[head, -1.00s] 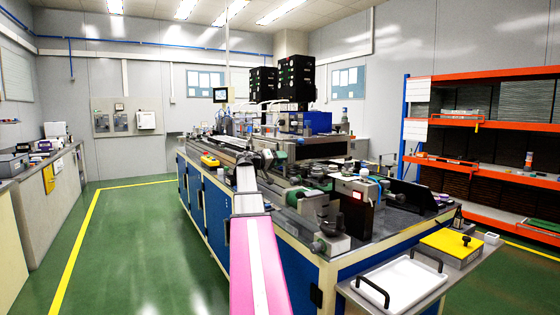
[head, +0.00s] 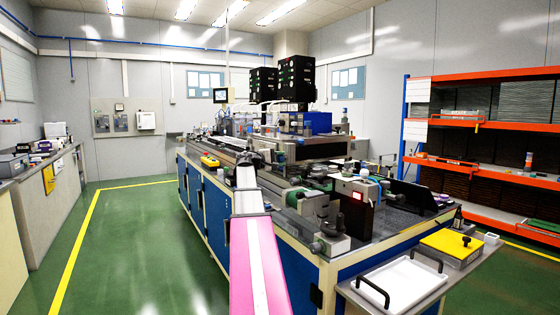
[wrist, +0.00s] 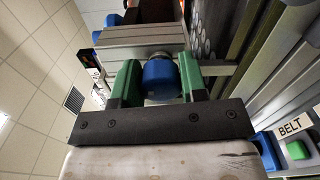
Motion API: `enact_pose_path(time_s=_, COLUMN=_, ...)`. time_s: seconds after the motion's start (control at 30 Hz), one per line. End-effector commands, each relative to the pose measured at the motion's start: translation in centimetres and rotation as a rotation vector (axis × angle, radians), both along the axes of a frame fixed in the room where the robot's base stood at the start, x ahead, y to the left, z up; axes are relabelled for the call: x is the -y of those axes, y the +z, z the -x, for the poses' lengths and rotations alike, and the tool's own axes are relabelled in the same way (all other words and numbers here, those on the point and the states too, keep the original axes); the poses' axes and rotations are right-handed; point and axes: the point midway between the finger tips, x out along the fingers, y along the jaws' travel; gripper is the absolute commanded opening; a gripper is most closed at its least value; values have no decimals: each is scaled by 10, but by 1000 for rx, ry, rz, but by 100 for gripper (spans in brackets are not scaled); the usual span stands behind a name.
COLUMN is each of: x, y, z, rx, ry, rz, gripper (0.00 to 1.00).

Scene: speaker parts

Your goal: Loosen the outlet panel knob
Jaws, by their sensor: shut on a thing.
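A blue round knob (wrist: 161,80) shows in the wrist view, at the end of a grey metal bar (wrist: 140,42). I take it to be the outlet panel knob. My gripper (wrist: 160,73) has a green finger on each side of the knob and is shut on it. The black gripper base lies across the picture below the knob. In the head view, my pink and white arm reaches forward to the blue workbench line (head: 205,195). The knob and fingertips are too small to make out there.
A side shelf holds a white tray (head: 400,286) and a yellow-topped box (head: 450,246). Green floor (head: 130,250) left of the bench is clear.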

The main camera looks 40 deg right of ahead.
Motion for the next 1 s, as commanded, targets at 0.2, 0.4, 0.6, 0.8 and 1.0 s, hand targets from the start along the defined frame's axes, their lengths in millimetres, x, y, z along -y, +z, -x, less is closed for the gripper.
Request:
enact_pose_path(time_s=0.2, x=1, y=0, z=-1, rx=-104, ry=0, rz=-12, gripper=16)
enact_pose_path(time_s=0.4, x=1, y=0, z=-1, rx=-152, ry=0, rz=-17, gripper=16)
enact_pose_path(time_s=0.6, x=2, y=1, z=-1, rx=-165, ry=0, rz=-18, gripper=16)
enact_pose_path(time_s=0.8, x=2, y=1, z=-1, rx=-165, ry=0, rz=-18, gripper=16)
enact_pose_path(time_s=1.0, x=1, y=0, z=-1, rx=-165, ry=0, rz=-18, gripper=65)
